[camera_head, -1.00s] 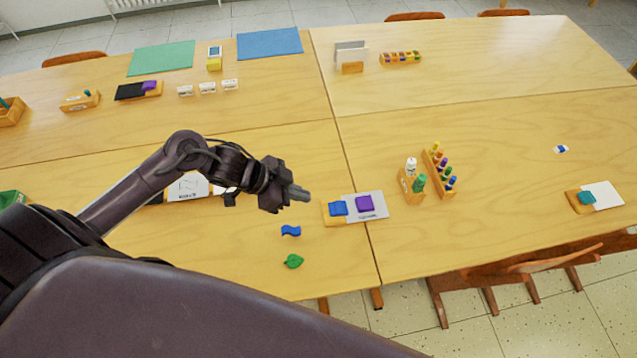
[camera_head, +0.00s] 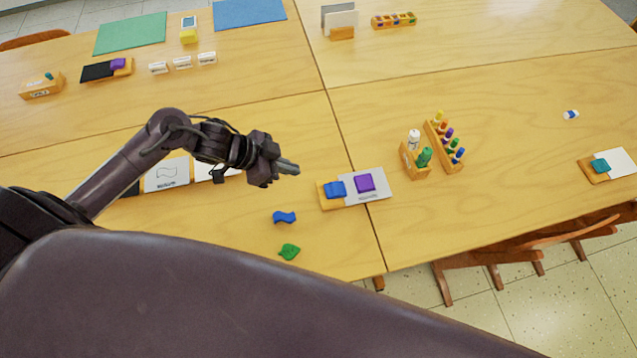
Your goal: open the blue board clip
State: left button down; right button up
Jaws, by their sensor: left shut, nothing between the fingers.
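The blue board clip (camera_head: 335,189) sits on the left end of a small wooden board (camera_head: 328,203) near the front of the table. A grey card (camera_head: 376,194) with a purple square (camera_head: 364,183) on it extends to the right from the clip. Whether the clip is open cannot be told at this size. My left gripper (camera_head: 290,168) is shut and empty, pointing right, to the upper left of the clip and apart from it. My right gripper is not in view.
A blue wavy piece (camera_head: 285,217) and a green leaf piece (camera_head: 289,252) lie near the front edge. A bottle holder (camera_head: 414,161) and a rack of coloured pegs (camera_head: 444,150) stand to the right. Another board with a teal clip (camera_head: 600,166) lies far right.

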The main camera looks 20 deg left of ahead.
pick_arm(q)
jog(key=p, duration=0.1)
send_over(325, 190)
jog(key=s+a, duration=0.1)
jog(key=a, duration=0.1)
notch_tip(325, 190, down, 6)
jog(key=f, duration=0.4)
jog(key=shift+w+d, duration=0.15)
jog(key=shift+d, duration=0.15)
jog(key=shift+f, duration=0.65)
jog(key=shift+a+f, duration=0.2)
jog(key=shift+f, duration=0.65)
jog(key=shift+r, duration=0.2)
